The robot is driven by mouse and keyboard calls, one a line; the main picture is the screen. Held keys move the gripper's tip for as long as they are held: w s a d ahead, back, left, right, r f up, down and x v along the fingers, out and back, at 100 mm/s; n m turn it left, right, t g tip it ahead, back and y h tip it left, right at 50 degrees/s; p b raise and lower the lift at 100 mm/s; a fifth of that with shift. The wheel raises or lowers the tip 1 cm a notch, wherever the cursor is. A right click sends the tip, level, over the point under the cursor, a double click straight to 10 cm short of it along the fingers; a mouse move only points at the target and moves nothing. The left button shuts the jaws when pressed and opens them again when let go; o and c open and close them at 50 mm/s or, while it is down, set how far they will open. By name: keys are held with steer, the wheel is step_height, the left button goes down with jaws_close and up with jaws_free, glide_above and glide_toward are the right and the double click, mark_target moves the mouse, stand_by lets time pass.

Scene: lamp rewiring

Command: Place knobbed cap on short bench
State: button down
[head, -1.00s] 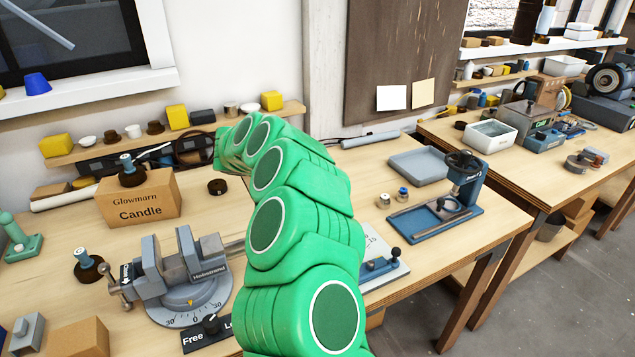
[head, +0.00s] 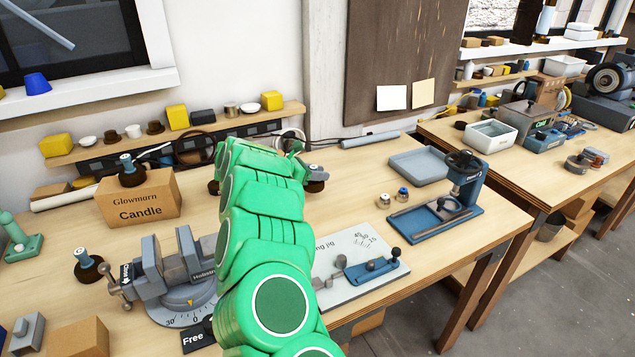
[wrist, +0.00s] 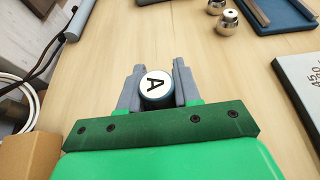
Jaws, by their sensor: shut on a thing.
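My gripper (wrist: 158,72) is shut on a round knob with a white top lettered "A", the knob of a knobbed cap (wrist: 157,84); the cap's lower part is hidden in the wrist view. In the head view, the dark disc of the held cap (head: 315,186) shows at the right of the arm's end, over the near bench (head: 345,212). Similar dark caps with blue-green knobs sit on the Glowmarn Candle box (head: 130,178) and on the bench at left (head: 90,270). A second bench (head: 525,165) stands at right; I cannot tell which is the short one.
A grey vise (head: 165,275) stands at the front left. A white jig board (head: 350,245), two small metal pieces (head: 403,194), a grey tray (head: 418,166) and a blue press (head: 465,185) occupy the near bench's right part. Some bare wood lies between them.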

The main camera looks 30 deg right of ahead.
steer(key=shift+w+f, duration=0.15)
steer(key=shift+w, duration=0.05)
steer(key=shift+w+d+f, duration=0.15)
steer(key=shift+w+f, duration=0.15)
steer(key=shift+f, duration=1.5)
steer(key=shift+f, duration=0.1)
steer(key=c, duration=0.8)
jaws_free()
steer(key=shift+a+r, duration=0.2)
steer(key=shift+a, duration=0.15)
steer(key=v, duration=1.1)
steer(key=shift+a+r, duration=0.15)
